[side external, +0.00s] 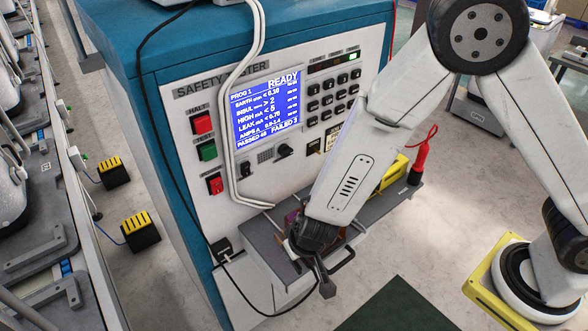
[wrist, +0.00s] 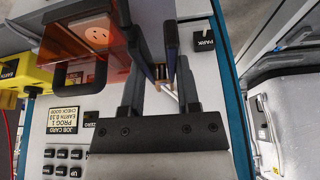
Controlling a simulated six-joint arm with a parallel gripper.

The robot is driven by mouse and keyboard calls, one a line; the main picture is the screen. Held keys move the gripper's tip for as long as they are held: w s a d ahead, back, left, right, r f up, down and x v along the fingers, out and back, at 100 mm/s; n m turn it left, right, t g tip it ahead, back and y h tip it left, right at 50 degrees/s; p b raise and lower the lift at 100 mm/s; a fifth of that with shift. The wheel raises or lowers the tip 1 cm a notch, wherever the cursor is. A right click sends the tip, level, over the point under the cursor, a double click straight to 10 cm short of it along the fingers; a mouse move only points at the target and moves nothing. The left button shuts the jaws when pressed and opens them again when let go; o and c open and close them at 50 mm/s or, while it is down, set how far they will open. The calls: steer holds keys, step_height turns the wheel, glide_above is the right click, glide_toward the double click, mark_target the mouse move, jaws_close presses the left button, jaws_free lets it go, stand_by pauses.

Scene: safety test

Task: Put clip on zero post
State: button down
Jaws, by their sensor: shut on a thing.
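My gripper (wrist: 162,62) points down at the grey shelf on the front of the safety tester. It also shows in the side view (side external: 322,275), by the shelf's near end. Its fingers are shut on a small clip (wrist: 160,72), of which only a brassy bit shows between them. The clip cannot be made out in the side view. A ZERO label (wrist: 98,122) shows left of the gripper's palm in the wrist view; the zero post itself is hidden. A PARK label (wrist: 205,40) lies to the right of the fingertips.
A socket under an orange clear cover (wrist: 97,32) stands left of the fingers. A yellow block marked EARTH (wrist: 22,70) is farther left. A red-handled probe (side external: 421,158) stands at the shelf's far end. A black cable (side external: 262,309) loops below the shelf. The screen (side external: 267,108) reads READY.

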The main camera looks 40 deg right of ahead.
steer(key=w+d+r+m, duration=0.1)
steer(key=w+d+r, duration=0.4)
steer(key=d+r, duration=0.45)
steer(key=w+d+r+m, duration=0.2)
steer(key=w+d+r, duration=0.4)
steer(key=d+r, duration=0.4)
steer(key=w+d+f+n, duration=0.1)
steer(key=d+f+n, duration=0.2)
steer(key=f, duration=0.7)
steer(key=shift+w+d+f+n, duration=0.2)
steer(key=shift+w+d+n, duration=0.2)
steer(key=shift+d, duration=0.85)
steer(key=shift+w+f, duration=0.75)
steer(key=shift+f, duration=0.25)
steer(key=shift+w+f, duration=0.7)
steer(key=shift+f, duration=0.25)
steer(key=shift+r, duration=0.1)
steer(key=shift+f, duration=1.6)
